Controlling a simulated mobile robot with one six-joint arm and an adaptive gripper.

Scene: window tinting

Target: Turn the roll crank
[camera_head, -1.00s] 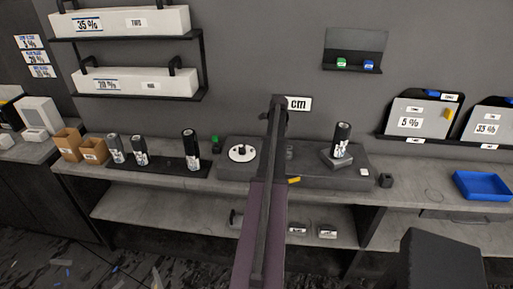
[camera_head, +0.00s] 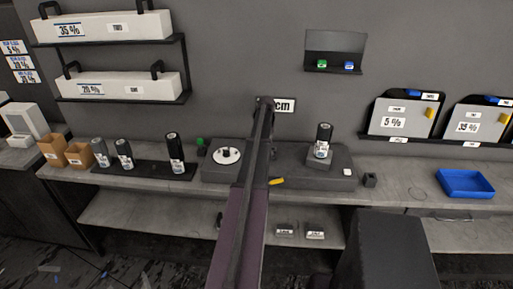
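A dark grey machine block (camera_head: 335,175) sits on the counter, partly behind my arm. On its left part is a white disc with a dark knob (camera_head: 227,155), which looks like the roll crank. A black roll with a label (camera_head: 323,140) stands upright on the block's right part. My arm reaches up from the bottom middle and crosses in front of the block, just right of the disc. My gripper cannot be made out; the arm's far end shows only dark links. No contact with the disc shows.
Several black rolls stand on a dark mat (camera_head: 115,169) at left, beside brown boxes (camera_head: 79,155). A blue tray (camera_head: 465,184) lies at right. A yellow item (camera_head: 277,182) shows by my arm. Boxes stand on wall shelves (camera_head: 185,70) above. A dark block (camera_head: 385,250) fills the lower right.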

